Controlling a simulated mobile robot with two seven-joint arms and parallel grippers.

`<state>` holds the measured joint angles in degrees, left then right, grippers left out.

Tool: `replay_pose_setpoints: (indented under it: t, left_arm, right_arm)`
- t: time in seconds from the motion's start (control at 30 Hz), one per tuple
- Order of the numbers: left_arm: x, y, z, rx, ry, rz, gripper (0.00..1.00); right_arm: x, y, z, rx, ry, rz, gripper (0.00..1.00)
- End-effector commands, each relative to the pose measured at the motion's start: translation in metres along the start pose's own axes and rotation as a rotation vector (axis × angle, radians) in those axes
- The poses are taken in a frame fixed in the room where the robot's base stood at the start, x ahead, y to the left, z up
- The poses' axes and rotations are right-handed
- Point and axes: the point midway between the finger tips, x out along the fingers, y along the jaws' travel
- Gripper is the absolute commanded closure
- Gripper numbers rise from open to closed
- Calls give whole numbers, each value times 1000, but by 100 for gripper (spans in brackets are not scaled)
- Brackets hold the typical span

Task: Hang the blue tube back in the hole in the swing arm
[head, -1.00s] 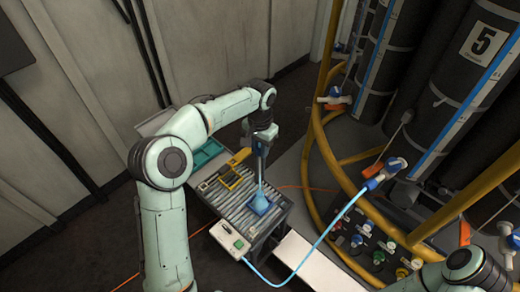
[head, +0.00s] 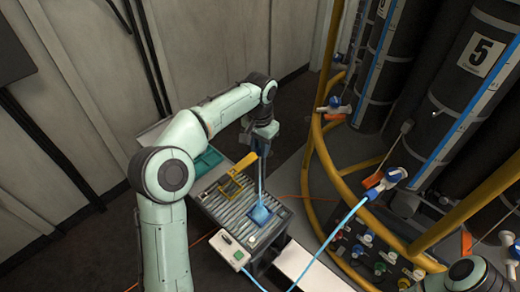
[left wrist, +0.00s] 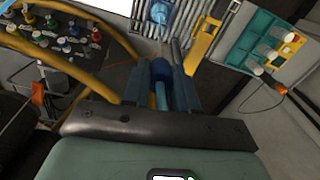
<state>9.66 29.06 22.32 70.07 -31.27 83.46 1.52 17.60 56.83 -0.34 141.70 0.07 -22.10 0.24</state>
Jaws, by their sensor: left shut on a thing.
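My left gripper (head: 265,137) is above the roller table and points down. In the left wrist view its fingers (left wrist: 160,85) are shut on the blue tube (left wrist: 162,72), which shows as a dark blue cylinder between them. In the head view the slim tube (head: 262,178) hangs below the gripper. Its lower end is close above a blue square piece (head: 259,216) on the rollers; I cannot tell whether they touch. A yellow arm-like part (head: 240,165) stands just left of the tube; I cannot tell whether it is the swing arm, and no hole is clear. My right gripper is outside the view.
The roller table (head: 215,205) carries a white control box (head: 229,251) at its front and a teal tray (head: 205,160) behind. A light blue hose (head: 340,225) runs to a blue-handled valve (head: 394,175). Yellow rails (head: 325,175) and black cylinders stand at right.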

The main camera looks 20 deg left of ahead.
Motion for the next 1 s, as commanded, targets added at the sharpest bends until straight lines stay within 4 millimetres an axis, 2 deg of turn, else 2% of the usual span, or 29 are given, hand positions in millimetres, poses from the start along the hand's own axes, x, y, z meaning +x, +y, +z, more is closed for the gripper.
replay_pose_setpoints:
  t: [0.6, 1.0]
  left_arm:
    - [-32, 0, 0, 0, 2, -1, 100]
    - [-37, 0, 0, 0, 1, 0, 100]
  right_arm:
    - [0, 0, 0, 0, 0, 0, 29]
    - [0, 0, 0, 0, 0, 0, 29]
